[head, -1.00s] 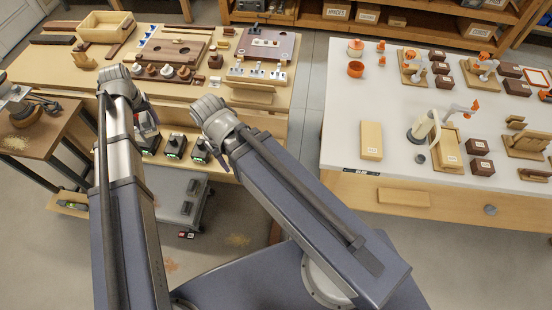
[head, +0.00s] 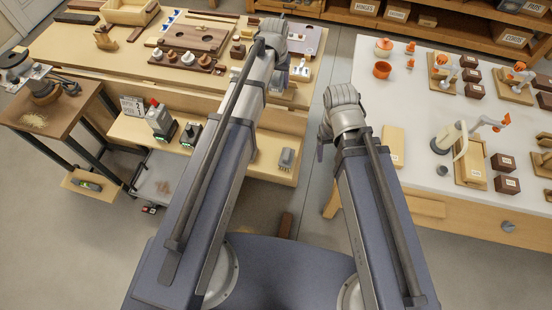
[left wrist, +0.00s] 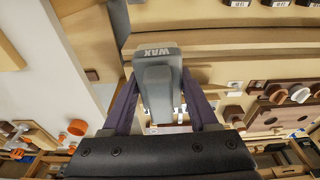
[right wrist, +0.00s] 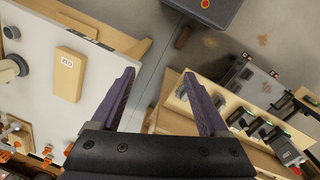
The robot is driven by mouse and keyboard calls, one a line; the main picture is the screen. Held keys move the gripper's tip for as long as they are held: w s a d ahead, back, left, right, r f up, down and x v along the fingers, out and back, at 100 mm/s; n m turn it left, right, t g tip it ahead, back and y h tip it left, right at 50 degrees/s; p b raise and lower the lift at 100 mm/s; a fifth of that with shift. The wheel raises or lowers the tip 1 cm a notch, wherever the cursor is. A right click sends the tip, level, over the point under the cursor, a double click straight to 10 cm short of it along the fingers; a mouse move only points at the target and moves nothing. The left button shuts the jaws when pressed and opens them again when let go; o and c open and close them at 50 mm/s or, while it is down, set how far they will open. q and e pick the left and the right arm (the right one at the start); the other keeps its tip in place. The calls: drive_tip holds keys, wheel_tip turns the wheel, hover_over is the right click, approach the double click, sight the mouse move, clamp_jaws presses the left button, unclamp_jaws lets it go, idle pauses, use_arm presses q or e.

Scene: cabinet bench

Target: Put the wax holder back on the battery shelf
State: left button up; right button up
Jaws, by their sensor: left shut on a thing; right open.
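The wax holder (left wrist: 158,88) is a grey block with a white WAX label, upside down in the left wrist view. My left gripper (left wrist: 160,98) is shut on it, one purple finger at each side. The battery shelf (head: 262,168) is the pale lower ledge along the bench front, below and left of that gripper. My right gripper (right wrist: 159,75) is open and empty. In the head view my right gripper (head: 325,140) hangs between the bench and white table.
The shelf carries black batteries with green lights (head: 190,133), a grey-and-red tool (head: 158,118) and a grey block (head: 287,158) toward its right end. The white table (head: 425,195) stands at right with a tan box (head: 393,146) near its edge. Bare floor separates table and bench.

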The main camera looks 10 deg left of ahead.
use_arm(q)
drive_tip(key=b, duration=2.3)
hover_over(270, 157)
wheel_tip(270, 157, down, 24)
use_arm(e)
drive_tip(key=shift+o, duration=0.9)
wheel_tip(270, 157, down, 24)
use_arm(q)
drive_tip(key=f+b, duration=1)
drive_tip(key=shift+s, duration=0.3)
drive_tip(key=shift+r, duration=0.15)
use_arm(e)
wheel_tip(270, 157, down, 10)
drive_tip(key=shift+r, duration=0.15)
use_arm(q)
drive_tip(key=o, duration=1)
drive_tip(key=shift+o, duration=0.2)
wheel_tip(270, 157, up, 12)
drive_tip(key=s+p, duration=0.2)
drive_tip(key=p, duration=1)
drive_tip(key=s+d+m+g+y, duration=0.1)
drive_tip(key=s+d+m+g, duration=0.1)
drive_tip(key=s+d, duration=0.8)
drive_tip(key=s+m, duration=0.1)
drive_tip(key=s, duration=0.1)
drive_tip(key=shift+s+d+m, duration=0.2)
drive_tip(key=shift+s+m, duration=0.2)
use_arm(e)
wheel_tip(270, 157, up, 12)
